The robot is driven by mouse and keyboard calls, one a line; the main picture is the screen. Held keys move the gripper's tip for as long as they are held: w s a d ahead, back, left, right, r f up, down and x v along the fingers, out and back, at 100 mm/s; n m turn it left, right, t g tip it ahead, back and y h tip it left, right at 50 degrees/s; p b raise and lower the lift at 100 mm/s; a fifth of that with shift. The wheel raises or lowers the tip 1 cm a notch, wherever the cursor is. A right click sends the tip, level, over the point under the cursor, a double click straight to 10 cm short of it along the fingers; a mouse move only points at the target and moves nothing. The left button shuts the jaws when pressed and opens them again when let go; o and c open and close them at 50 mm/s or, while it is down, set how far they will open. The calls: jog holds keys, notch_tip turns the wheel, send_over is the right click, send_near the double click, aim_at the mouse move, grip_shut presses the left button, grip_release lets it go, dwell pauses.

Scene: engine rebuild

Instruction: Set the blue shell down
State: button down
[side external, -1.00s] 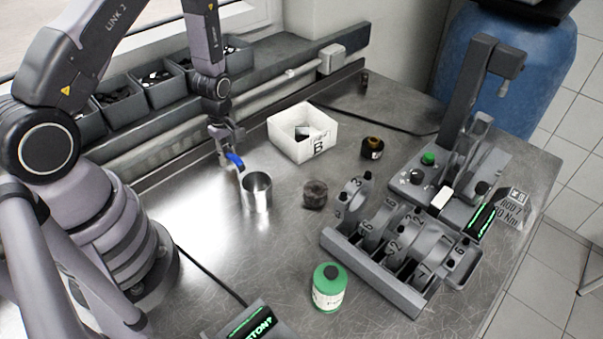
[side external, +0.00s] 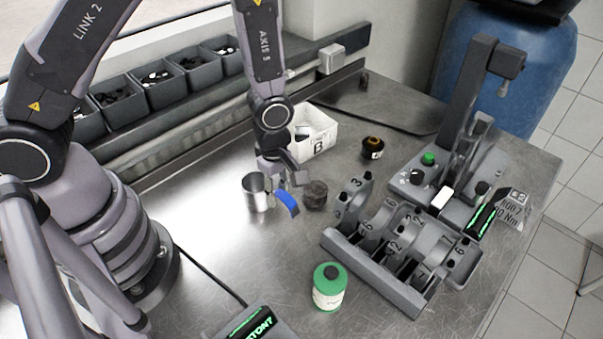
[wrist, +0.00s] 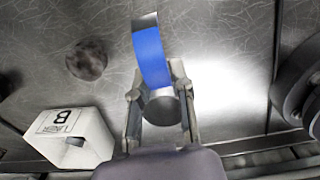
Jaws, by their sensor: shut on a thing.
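The blue shell (side external: 288,203) is a curved strip with a blue face, held at the tips of my gripper (side external: 283,183). In the wrist view the blue shell (wrist: 151,55) sticks out beyond the fingertips of my gripper (wrist: 157,88), which are shut on its near end. In the side view it hangs beside the steel cup, to the cup's right. The gap between the shell and the bench is hard to judge.
The steel cup (side external: 255,193) is just left of the shell, and a dark round part (side external: 315,194) is just right. White bin B (side external: 322,134) stands behind. A rack with numbered caps (side external: 372,270) is at right, and a green bottle (side external: 328,287) in front. Bare bench lies between.

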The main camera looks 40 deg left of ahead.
aim_at(284, 247)
jog(key=s+d+f, duration=0.1)
jog(key=f, duration=0.1)
jog(key=d+f, duration=0.1)
jog(key=f, duration=0.2)
jog(key=s+d+f, duration=0.1)
jog(key=d+f, duration=0.1)
jog(key=f, duration=0.1)
jog(key=shift+s+f, duration=0.15)
jog(key=shift+s, duration=0.2)
jog(key=shift+f, duration=0.15)
jog(key=c, duration=1)
grip_release()
